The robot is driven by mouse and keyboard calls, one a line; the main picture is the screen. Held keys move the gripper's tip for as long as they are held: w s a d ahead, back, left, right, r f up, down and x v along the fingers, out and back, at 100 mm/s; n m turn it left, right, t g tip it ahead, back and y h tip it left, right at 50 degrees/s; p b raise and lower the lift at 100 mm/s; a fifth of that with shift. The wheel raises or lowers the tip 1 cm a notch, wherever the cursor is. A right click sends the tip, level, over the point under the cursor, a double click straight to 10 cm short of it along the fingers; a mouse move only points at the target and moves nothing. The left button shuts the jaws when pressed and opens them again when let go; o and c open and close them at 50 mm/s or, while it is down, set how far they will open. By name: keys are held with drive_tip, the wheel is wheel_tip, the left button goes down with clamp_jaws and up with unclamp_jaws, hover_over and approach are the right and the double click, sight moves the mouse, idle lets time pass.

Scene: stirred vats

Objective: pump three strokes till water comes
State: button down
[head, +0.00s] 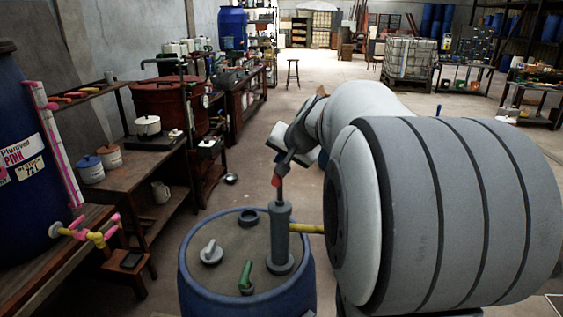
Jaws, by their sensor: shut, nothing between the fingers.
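A grey hand pump (281,235) stands upright on the lid of a blue drum (243,300) at the bottom centre of the head view. A thin dark rod rises from its top to a small red piece (277,180). A yellow spout (307,228) runs right from the pump and passes behind my arm. No water shows. My gripper (286,148) is above the pump top, close to the red piece, and shut with nothing held. My arm partly hides it, and I cannot tell whether it touches the pump. The spout's end is hidden.
A wooden bench (125,175) on the left holds a white pot (148,127) and canisters. A large blue barrel (22,165) with pink and yellow pipes stands at far left. A grey knob (210,252) and green fitting (245,278) stick up from the lid. The aisle floor behind is mostly clear.

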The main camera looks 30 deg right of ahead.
drive_tip(key=shift+f+b, duration=3.15)
drive_tip(key=shift+f, duration=0.1)
idle(2.1)
drive_tip(key=shift+r+p, duration=2.55)
drive_tip(key=shift+r, duration=1.1)
wheel_tip(320, 180, up, 6)
drive_tip(key=p, duration=0.4)
